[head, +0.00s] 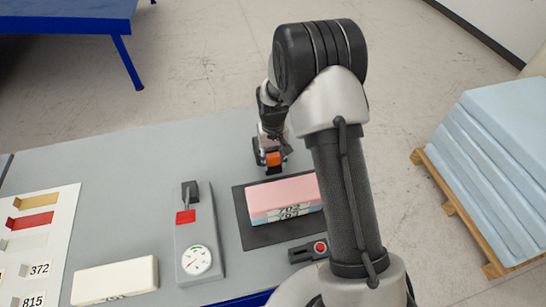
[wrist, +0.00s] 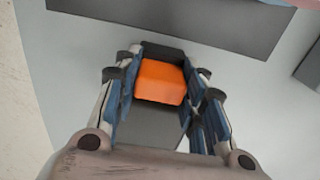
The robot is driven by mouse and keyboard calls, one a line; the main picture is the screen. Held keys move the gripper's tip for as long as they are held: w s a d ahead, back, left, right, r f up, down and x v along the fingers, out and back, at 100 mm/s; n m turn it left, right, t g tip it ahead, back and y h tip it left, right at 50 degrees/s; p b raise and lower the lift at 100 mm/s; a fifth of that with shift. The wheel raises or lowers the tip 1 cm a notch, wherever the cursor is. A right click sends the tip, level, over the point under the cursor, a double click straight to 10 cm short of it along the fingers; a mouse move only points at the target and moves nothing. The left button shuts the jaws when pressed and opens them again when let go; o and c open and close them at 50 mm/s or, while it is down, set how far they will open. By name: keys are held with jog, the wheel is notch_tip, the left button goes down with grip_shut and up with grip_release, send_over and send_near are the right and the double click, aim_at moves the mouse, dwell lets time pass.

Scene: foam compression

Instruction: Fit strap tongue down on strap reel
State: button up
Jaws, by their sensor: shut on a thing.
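My gripper (head: 270,162) is over the far left corner of the dark mat, low near the grey table. It is shut on an orange block with a dark grey body (head: 273,159), which I take for the strap tongue. In the wrist view the orange top (wrist: 160,82) sits between both fingers (wrist: 160,95), with dark grey parts above and below it. I cannot tell whether its underside touches anything. I cannot pick out the strap reel for certain; a small dark box with a red button (head: 299,254) lies at the mat's near side.
A pink and blue foam stack (head: 283,198) lies on the dark mat (head: 255,237). Blue foam slabs (head: 510,130) are on a pallet at right.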

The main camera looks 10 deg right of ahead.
aim_at(273, 156)
jog(key=shift+f, duration=0.1)
jog(key=o, duration=1.1)
jog(key=shift+r+p, duration=3.15)
jog(key=shift+r, duration=1.9)
jog(key=shift+s+f, duration=0.1)
